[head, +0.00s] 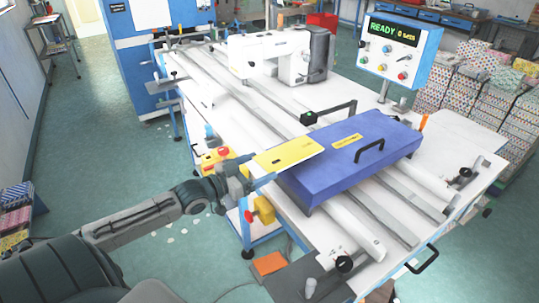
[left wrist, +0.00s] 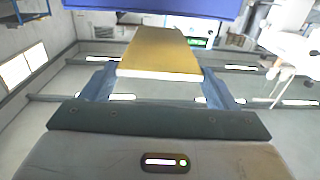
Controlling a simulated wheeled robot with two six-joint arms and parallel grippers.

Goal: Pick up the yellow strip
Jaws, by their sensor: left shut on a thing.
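The yellow strip (head: 288,156) is a flat yellow piece beside the left edge of the blue box-like cover on the sewing table. My left gripper (head: 259,178) comes in from the left and is shut on the near end of the strip. In the left wrist view the strip (left wrist: 160,52) lies between the two blue fingers of the gripper (left wrist: 160,85) and extends away from them toward the blue cover. My right gripper is not in view.
The blue cover (head: 350,158) with a black handle sits on the white table (head: 450,150). A white sewing machine (head: 275,52) stands behind it. A control box (head: 400,48) reading READY stands at the back right. Metal rails run across the table.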

